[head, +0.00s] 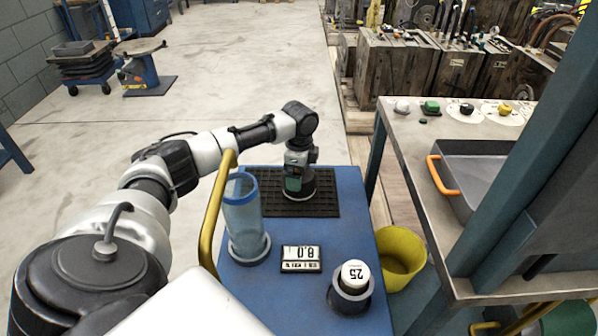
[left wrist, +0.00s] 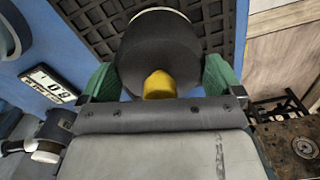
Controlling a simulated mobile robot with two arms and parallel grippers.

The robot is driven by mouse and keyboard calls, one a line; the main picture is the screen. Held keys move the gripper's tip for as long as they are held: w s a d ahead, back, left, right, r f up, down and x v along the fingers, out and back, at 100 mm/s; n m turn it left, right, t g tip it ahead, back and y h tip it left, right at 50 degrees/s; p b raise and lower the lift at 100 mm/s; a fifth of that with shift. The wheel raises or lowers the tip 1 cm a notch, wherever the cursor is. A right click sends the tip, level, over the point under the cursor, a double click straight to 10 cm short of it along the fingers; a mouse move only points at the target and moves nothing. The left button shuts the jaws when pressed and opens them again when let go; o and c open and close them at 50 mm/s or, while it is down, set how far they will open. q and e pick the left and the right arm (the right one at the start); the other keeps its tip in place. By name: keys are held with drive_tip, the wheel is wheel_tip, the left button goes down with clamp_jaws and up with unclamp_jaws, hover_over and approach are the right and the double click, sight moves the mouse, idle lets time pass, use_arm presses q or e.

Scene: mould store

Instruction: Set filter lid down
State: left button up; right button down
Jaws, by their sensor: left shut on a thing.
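My left gripper (head: 296,172) points down over the black grid mat (head: 327,205) on the blue cart top. In the left wrist view its green fingers (left wrist: 159,82) are shut on the filter lid (left wrist: 155,50), a dark round piece with a yellow knob and a pale rim. In the head view the lid (head: 297,192) shows only partly under the gripper, low at the mat; I cannot tell whether it touches the mat. My right gripper is not in view.
A clear blue cylinder (head: 242,212) stands on the cart left of a small display (head: 301,258). A dark holder with a white cap marked 25 (head: 354,273) stands at the front right. A yellow bucket (head: 401,257) and a workbench (head: 420,170) are to the right.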

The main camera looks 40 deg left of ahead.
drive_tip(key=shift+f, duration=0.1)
use_arm(q)
drive_tip(key=o, duration=0.7)
drive_tip(key=shift+f, duration=0.15)
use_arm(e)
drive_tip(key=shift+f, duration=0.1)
use_arm(q)
drive_tip(key=shift+r, duration=0.4)
wheel_tip(320, 180, up, 12)
drive_tip(key=shift+f+p, duration=0.2)
drive_tip(key=shift+p, duration=1)
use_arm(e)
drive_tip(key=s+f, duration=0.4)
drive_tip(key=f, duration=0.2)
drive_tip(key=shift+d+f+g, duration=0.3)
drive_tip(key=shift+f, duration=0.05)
use_arm(q)
drive_tip(key=shift+r, duration=0.1)
